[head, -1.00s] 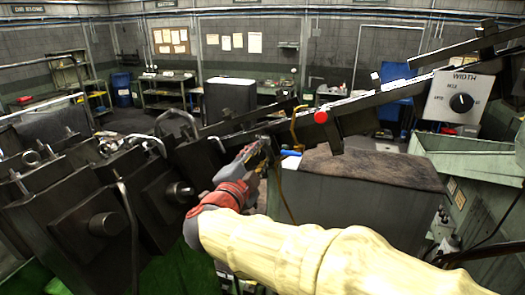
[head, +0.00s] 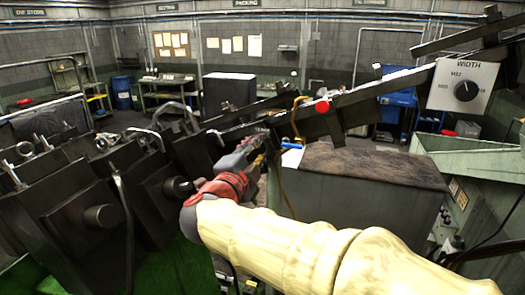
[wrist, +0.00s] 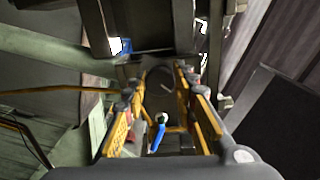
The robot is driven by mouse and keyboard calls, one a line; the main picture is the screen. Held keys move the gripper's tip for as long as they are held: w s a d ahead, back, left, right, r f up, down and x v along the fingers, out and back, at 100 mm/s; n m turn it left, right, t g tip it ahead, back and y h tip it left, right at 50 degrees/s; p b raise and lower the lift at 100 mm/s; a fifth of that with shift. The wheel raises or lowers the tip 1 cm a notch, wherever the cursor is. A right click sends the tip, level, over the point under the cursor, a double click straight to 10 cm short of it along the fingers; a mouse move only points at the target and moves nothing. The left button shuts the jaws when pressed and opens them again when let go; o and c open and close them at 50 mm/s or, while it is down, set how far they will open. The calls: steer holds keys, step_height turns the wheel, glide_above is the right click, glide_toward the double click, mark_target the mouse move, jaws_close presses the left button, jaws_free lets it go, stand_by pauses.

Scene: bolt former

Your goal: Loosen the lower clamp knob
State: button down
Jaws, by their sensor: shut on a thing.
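My gripper (head: 264,141) reaches in from below to the lower part of the dark sloping rail (head: 365,103). In the wrist view its yellow-sided fingers (wrist: 160,76) close around a dark rounded thing (wrist: 162,92) beneath the dark machine body. This looks like the lower clamp knob, but its outline is mostly hidden by the fingers and shadow. In the head view, my gripper and wrist hide it. A red round knob (head: 322,107) sits higher on the rail, to the right of my gripper and apart from it.
A WIDTH dial box (head: 465,89) stands at the upper right. A grey cabinet with a brown top (head: 370,167) lies right of my gripper. Dark machine blocks with bolts (head: 100,215) crowd the left. A blue-handled thing (wrist: 158,136) shows below the fingers in the wrist view.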

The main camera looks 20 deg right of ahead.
steer(key=shift+f+m+b, duration=0.1)
steer(key=shift+m+b, duration=1)
steer(key=shift+b, duration=0.55)
steer(key=m+b, duration=0.2)
steer(key=b, duration=0.1)
steer(key=shift+f+b, duration=0.1)
steer(key=shift+b, duration=0.25)
steer(key=shift+m+b, duration=0.6)
steer(key=shift+b, duration=0.15)
steer(key=c, duration=1.3)
jaws_free()
steer(key=shift+r, duration=0.2)
steer(key=shift+o, duration=0.2)
